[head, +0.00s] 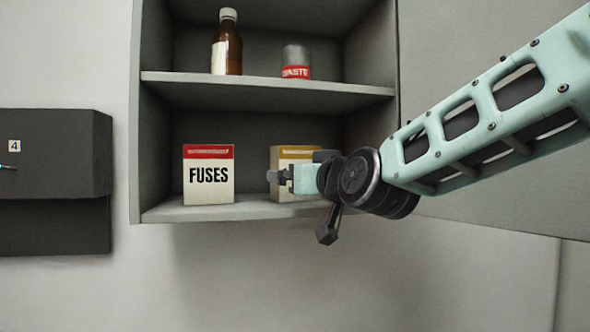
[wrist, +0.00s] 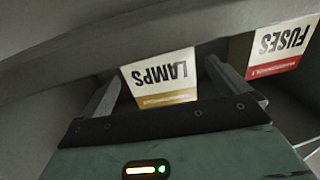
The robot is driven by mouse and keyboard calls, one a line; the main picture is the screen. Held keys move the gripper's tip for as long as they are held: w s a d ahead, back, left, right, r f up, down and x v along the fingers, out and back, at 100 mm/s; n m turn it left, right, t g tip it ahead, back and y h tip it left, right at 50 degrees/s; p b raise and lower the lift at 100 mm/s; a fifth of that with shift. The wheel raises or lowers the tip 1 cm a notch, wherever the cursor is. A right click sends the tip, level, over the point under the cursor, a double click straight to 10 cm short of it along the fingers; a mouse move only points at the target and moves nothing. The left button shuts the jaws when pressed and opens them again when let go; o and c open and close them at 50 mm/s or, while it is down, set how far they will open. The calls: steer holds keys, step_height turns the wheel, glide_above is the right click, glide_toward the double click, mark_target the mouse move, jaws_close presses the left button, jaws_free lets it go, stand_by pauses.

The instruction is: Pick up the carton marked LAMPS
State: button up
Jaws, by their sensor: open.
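The LAMPS carton (head: 293,154) is cream with a yellow band and stands on the cabinet's lower shelf, to the right of the FUSES carton. In the head view my gripper (head: 279,177) hides most of its front. In the wrist view the LAMPS carton (wrist: 163,76) appears upside down, its label readable, framed between the two fingers of my gripper (wrist: 161,72). The gripper is open and holds nothing. I cannot tell whether the fingertips reach past the carton's front face.
The FUSES carton (head: 209,176), with a red band, stands to the left on the same shelf. The upper shelf (head: 260,86) bears a brown bottle (head: 227,45) and a WASTE can (head: 297,62). A dark wall box (head: 55,150) hangs left of the cabinet.

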steer(key=shift+p+x, duration=1.5)
steer(key=shift+x, duration=1.1)
steer(key=shift+f, duration=0.1)
steer(key=c, duration=1)
